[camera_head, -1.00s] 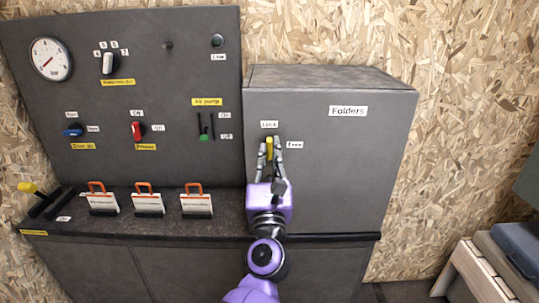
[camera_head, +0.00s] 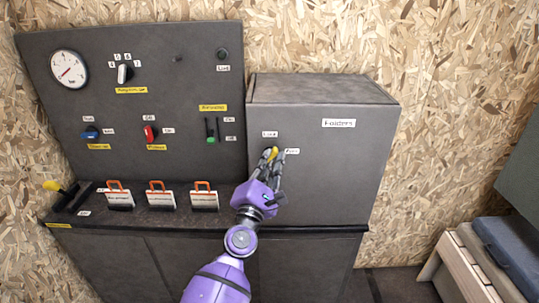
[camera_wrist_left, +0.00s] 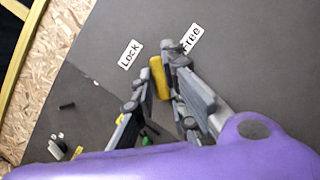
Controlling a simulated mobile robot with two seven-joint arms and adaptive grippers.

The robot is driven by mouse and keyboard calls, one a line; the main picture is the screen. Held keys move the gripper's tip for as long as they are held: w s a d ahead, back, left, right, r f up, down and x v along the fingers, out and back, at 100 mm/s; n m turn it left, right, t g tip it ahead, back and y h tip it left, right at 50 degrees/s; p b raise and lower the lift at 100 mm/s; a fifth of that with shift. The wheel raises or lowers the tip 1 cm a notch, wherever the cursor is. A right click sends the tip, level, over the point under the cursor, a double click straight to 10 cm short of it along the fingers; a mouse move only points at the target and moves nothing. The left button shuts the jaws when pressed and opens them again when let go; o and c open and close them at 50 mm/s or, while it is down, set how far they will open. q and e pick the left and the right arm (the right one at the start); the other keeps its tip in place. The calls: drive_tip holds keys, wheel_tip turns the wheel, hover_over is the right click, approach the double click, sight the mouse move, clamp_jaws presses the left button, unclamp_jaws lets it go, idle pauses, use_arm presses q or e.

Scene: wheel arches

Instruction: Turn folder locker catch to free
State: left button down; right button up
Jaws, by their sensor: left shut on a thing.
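The grey folder locker (camera_head: 330,185) stands on the counter with its door closed and a "Folders" label on it. Its yellow catch (camera_head: 272,153) leans to the upper right, between the "Lock" label (camera_head: 270,134) and the "Free" label (camera_head: 292,151). My left gripper (camera_head: 275,158) is shut on the catch and tilted to the right. In the left wrist view the catch (camera_wrist_left: 158,76) shows between the two fingertips (camera_wrist_left: 156,82), with both labels beyond. The fingers hide part of the catch. My right gripper is not in view.
Left of the locker, a dark panel (camera_head: 150,75) carries a gauge, knobs and switches. Several orange-handled folders (camera_head: 161,196) and a yellow-tipped lever (camera_head: 53,186) stand on the counter (camera_head: 100,228). A bench (camera_head: 465,262) is at the lower right.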

use_arm(q)
drive_tip(key=m+g+p, duration=0.1)
drive_tip(key=m, duration=0.1)
drive_tip(key=m+g+h+p, duration=0.1)
drive_tip(key=m, duration=0.2)
drive_tip(key=m+p, duration=0.1)
drive_tip(key=m, duration=0.1)
drive_tip(key=shift+r+m+g+p, duration=0.3)
drive_tip(key=shift+m+g, duration=0.1)
drive_tip(key=shift+f+m+g, duration=0.1)
drive_tip(key=shift+m+g, duration=0.2)
drive_tip(key=shift+m, duration=0.8)
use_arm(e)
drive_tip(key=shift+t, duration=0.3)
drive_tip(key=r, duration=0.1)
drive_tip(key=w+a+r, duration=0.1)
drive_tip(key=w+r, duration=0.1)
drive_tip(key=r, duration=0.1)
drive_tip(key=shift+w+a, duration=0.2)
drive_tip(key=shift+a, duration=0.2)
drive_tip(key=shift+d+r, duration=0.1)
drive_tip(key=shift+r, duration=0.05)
use_arm(q)
drive_tip(key=c, duration=1.8)
unclamp_jaws()
drive_tip(key=shift+o, duration=0.2)
drive_tip(key=shift+f, duration=0.1)
